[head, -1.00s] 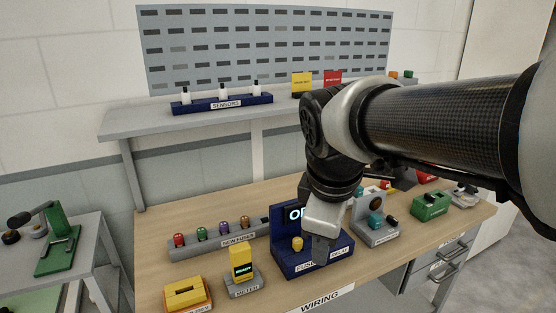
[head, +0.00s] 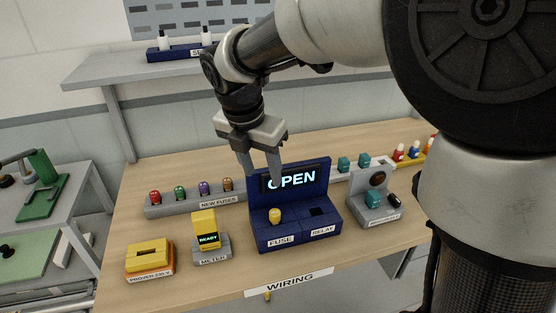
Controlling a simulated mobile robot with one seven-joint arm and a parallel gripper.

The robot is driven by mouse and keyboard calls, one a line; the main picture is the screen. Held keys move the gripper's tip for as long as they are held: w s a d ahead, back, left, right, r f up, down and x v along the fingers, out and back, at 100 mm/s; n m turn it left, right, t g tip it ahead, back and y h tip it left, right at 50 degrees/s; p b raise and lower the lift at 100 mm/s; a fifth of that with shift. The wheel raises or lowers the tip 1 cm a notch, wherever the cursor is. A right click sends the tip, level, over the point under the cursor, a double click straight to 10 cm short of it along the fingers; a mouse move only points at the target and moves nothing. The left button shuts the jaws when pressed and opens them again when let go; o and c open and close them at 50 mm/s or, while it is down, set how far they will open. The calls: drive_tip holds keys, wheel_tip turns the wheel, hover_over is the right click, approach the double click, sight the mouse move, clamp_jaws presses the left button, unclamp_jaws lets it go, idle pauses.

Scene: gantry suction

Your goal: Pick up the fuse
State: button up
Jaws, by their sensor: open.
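A yellow fuse (head: 275,215) stands upright in the part labelled FUSE of a dark blue box (head: 298,237), whose screen reads OPEN. The RELAY side of the box shows a dark empty socket. My gripper (head: 259,180) is open, its two fingers pointing down in front of the screen, above the fuse and apart from it. Nothing shows between the fingers. A rack labelled NEW FUSES (head: 217,203) stands behind to the left with red, green, purple and brown fuses in it.
A yellow meter (head: 205,230) reading READY and a yellow-orange block (head: 149,259) stand to the left on the wooden table (head: 137,213). A grey unit (head: 376,208) with a teal part stands close on the right. A shelf (head: 95,75) runs above the back.

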drive_tip(key=b, duration=0.1)
hover_over(275, 212)
drive_tip(key=s+a, duration=0.1)
drive_tip(key=s, duration=0.1)
wheel_tip(275, 212, down, 11)
drive_tip(key=shift+x, duration=2.9)
drive_tip(key=shift+w, duration=0.1)
drive_tip(key=shift+r, duration=0.1)
clamp_jaws()
